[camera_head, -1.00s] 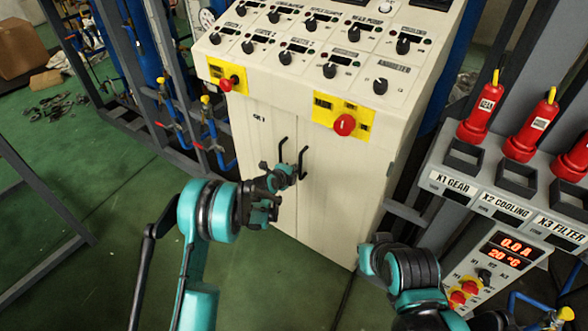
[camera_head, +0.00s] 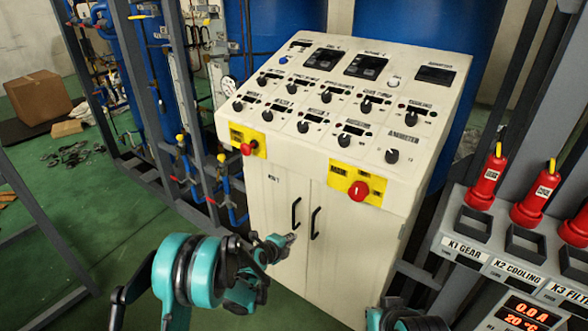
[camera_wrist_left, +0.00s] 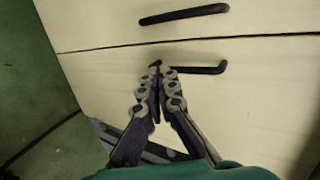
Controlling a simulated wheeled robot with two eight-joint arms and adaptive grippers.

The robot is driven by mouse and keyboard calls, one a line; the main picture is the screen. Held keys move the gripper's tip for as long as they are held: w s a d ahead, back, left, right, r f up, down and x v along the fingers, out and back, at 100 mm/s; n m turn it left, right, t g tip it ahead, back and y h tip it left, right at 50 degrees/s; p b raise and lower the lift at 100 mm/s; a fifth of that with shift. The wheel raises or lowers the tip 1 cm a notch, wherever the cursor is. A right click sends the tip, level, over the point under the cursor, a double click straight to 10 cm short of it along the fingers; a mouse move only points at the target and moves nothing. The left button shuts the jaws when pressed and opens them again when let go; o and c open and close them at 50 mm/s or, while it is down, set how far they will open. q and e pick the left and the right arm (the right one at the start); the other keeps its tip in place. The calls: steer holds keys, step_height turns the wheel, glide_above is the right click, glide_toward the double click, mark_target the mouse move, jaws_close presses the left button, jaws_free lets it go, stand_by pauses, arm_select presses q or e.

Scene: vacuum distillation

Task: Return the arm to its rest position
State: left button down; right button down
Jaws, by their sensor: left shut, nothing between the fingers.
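My left gripper (camera_head: 290,238) is in front of the lower doors of the cream control cabinet (camera_head: 290,200), close to the black door handles. In the left wrist view its fingers (camera_wrist_left: 157,75) are closed together with nothing between them. The fingertips are by one end of the nearer black handle (camera_wrist_left: 200,70); I cannot tell whether they touch it. The second handle (camera_wrist_left: 183,14) lies farther up in that view. Both cabinet doors look shut. Of my right arm (camera_head: 400,318) only a part shows at the bottom edge, and its gripper is out of view.
A rack with red plugs (camera_head: 488,180) stands at the right. Pipes and grey frames (camera_head: 135,130) stand at the left. Green floor (camera_head: 90,230) is open at lower left.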

arm_select(q)
steer(key=s+a+r+n+g+y, duration=0.1)
steer(key=s+a+r+n, duration=0.35)
steer(key=s+r, duration=0.3)
steer(key=s+a+r+n+y, duration=0.2)
steer(key=s+a+r+n, duration=0.2)
steer(key=s+r+n, duration=0.3)
steer(key=s+a+r+n+g+y, duration=0.1)
steer(key=s+a+n, duration=0.3)
steer(key=s, duration=0.6)
steer(key=s+a+r+n+g+y, duration=0.1)
steer(key=s+a+n, duration=0.3)
steer(key=s+n, duration=0.4)
steer(key=s, duration=0.3)
steer(key=shift+s+a+y, duration=0.25)
steer(key=shift+a+y, duration=0.1)
steer(key=shift+y, duration=0.05)
steer(key=shift+r, duration=0.1)
